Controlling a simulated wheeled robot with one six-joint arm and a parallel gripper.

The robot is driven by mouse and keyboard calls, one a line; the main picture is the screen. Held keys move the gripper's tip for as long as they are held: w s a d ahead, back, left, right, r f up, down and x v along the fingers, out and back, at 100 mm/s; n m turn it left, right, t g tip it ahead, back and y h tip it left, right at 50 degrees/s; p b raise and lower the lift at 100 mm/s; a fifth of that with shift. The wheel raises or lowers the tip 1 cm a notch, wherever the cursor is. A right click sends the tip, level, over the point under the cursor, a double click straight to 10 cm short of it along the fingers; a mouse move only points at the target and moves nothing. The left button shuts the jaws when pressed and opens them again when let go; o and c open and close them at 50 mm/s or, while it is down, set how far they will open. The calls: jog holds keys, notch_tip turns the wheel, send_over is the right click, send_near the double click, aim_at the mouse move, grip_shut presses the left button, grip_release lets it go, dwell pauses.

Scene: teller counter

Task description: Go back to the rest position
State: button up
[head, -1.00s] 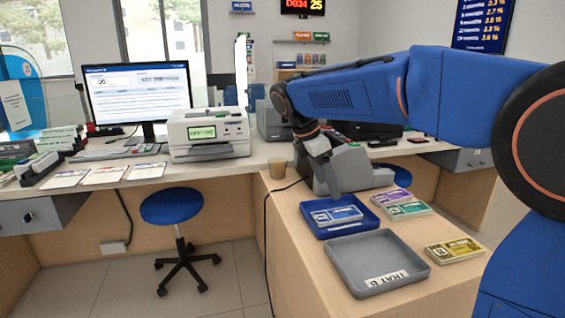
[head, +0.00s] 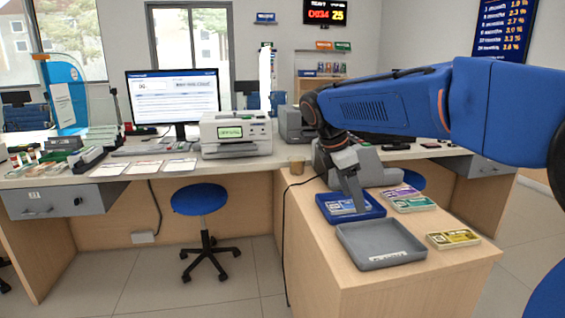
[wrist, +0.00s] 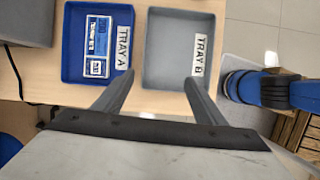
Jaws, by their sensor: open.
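My gripper (head: 358,205) hangs fingers-down in front of the blue tray in the head view and covers part of it. In the wrist view its two fingers (wrist: 160,82) are apart with nothing between them. The blue tray (wrist: 70,60), labelled TRAY A, holds a blue-and-white banded bundle (wrist: 96,48). The bundle also shows in the head view (head: 336,207), partly behind the fingers. The grey tray (wrist: 165,45), labelled TRAY B, is empty and lies beside the blue one; its rim shows in the head view (head: 380,262).
Purple, green (head: 414,203) and yellow (head: 453,238) bundles lie right of the trays on the wooden counter (head: 330,275). A blue stool (head: 199,200) stands on open floor at left.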

jog(key=s+d+f+m+t+y, duration=0.1)
jog(key=s+d+f+m, duration=0.1)
jog(key=s+d+m, duration=0.45)
jog(key=s+d+f+m+t+y, duration=0.1)
jog(key=s+d+f+m+y, duration=0.15)
jog(key=s, duration=0.75)
jog(key=s+d+f+m+t, duration=0.1)
jog(key=s+f+m, duration=0.8)
jog(key=s, duration=0.3)
jog(key=shift+s+d+f+m+t+y, duration=0.35)
jog(key=shift+m+t+y, duration=0.1)
jog(key=shift+m, duration=0.35)
